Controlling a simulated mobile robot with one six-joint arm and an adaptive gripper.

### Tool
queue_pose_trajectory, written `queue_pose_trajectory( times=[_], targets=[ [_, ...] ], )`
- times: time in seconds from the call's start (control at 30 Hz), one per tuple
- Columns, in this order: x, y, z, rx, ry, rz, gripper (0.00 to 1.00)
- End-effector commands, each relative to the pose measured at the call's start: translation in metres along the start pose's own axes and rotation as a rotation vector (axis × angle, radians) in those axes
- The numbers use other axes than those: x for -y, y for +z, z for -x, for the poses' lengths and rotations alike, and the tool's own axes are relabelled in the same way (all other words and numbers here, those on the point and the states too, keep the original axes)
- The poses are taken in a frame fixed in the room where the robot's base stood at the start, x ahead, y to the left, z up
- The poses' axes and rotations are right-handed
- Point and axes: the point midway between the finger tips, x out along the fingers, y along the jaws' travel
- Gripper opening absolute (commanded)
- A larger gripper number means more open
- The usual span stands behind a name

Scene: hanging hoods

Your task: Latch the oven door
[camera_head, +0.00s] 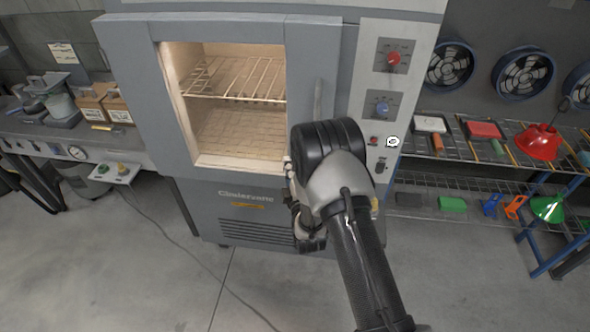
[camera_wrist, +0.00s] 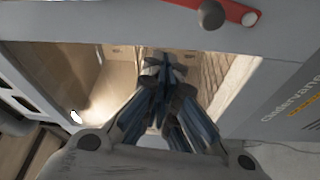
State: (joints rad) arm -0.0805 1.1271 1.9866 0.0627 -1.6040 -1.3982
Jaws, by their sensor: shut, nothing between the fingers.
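The grey oven (camera_head: 140,110) stands in front of me. Its door has a large window (camera_head: 235,125) with wire racks and a lit interior behind it. I cannot tell whether the door is flush or slightly ajar. A grey vertical handle (camera_head: 318,100) is on the door's right side. In the wrist view a red latch bar (camera_wrist: 232,9) with a round grey knob (camera_wrist: 211,14) lies at the top edge. My arm hides that part in the head view. My gripper (camera_wrist: 162,62) is shut and empty, in front of the window and apart from the red bar.
The control panel (camera_head: 388,90) with red and blue knobs is right of the door. A wire shelf (camera_head: 470,180) with trays and coloured funnels stands farther right. A bench (camera_head: 60,145) with equipment is on the left. A cable crosses the clear floor (camera_head: 150,270).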

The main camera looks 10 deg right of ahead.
Motion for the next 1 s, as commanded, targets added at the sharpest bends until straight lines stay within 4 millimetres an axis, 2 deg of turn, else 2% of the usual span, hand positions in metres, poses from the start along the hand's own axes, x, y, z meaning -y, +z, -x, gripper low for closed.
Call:
queue_pose_trajectory(
  times=[0.1,0.27,0.4,0.53,1.0],
  targets=[
    [0.0,0.0,-0.028,0.0,0.005,-0.001,0.0],
    [0.0,0.001,-0.06,0.0,0.003,0.0,0.0],
    [0.001,0.023,-0.053,0.006,-0.002,0.001,0.0],
    [0.0,0.034,-0.049,0.003,0.0,0.001,0.0],
    [0.0,0.038,-0.046,0.0,0.0,-0.001,0.0]
  ],
)
